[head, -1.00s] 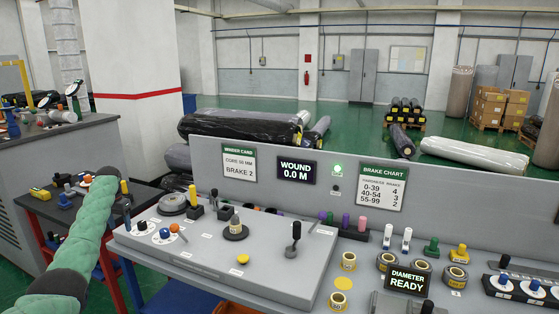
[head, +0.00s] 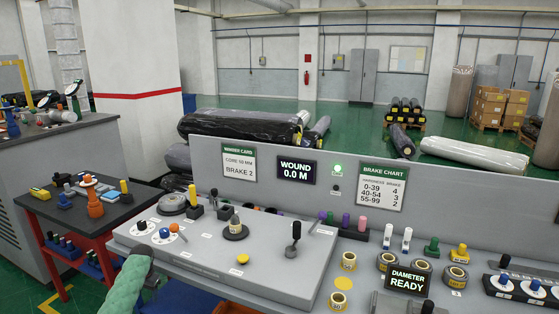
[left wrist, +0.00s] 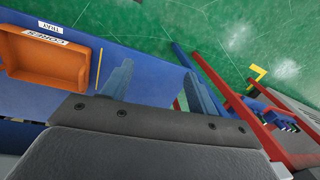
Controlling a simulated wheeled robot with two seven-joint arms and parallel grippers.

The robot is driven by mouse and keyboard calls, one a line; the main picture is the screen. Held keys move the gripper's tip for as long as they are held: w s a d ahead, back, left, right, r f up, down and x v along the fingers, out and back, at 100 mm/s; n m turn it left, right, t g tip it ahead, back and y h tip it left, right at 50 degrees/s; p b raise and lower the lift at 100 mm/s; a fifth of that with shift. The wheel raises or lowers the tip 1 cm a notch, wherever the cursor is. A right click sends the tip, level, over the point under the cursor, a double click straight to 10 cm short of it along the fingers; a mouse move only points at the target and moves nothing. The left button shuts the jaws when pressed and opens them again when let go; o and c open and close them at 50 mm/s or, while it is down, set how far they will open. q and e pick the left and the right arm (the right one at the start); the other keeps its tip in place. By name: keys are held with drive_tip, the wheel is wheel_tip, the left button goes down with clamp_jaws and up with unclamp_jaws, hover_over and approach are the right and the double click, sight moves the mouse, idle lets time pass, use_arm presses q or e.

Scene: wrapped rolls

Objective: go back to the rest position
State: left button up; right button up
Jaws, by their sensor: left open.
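My left arm shows at the bottom left of the head view, with its green padded sleeve and a dark grey part beside the front left corner of the grey console (head: 200,262). Its fingertips cannot be made out there. In the left wrist view, my left gripper (left wrist: 157,70) points down with its two blue-grey fingers apart and nothing between them. Below it are a blue surface (left wrist: 150,45) and green floor. My right gripper is in neither view.
An orange tray marked CORES (left wrist: 40,62) lies on the blue surface. A red-framed side table (head: 58,208) with small parts stands left of the console. Knobs and a lever (head: 293,240) stand up from the console. Wrapped rolls (head: 240,124) lie behind it.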

use_arm(q)
drive_tip(key=s+d+f, duration=0.6)
drive_tip(key=s+f, duration=0.3)
drive_tip(key=f, duration=0.1)
drive_tip(key=s+d+f, duration=0.5)
drive_tip(key=s+f, duration=0.5)
drive_tip(key=f, duration=0.1)
drive_tip(key=s+d+f, duration=0.6)
drive_tip(key=s+f, duration=0.3)
drive_tip(key=f, duration=0.1)
drive_tip(key=s+d+f, duration=0.3)
drive_tip(key=s+d, duration=0.2)
drive_tip(key=s, duration=0.7)
drive_tip(key=s+d+f+t+h, duration=0.1)
drive_tip(key=s+d+f, duration=0.2)
drive_tip(key=s, duration=0.9)
drive_tip(key=s+d+f, duration=0.4)
drive_tip(key=s+d, duration=0.4)
drive_tip(key=s, duration=0.4)
drive_tip(key=shift+t+h, duration=0.3)
drive_tip(key=shift+h, duration=0.1)
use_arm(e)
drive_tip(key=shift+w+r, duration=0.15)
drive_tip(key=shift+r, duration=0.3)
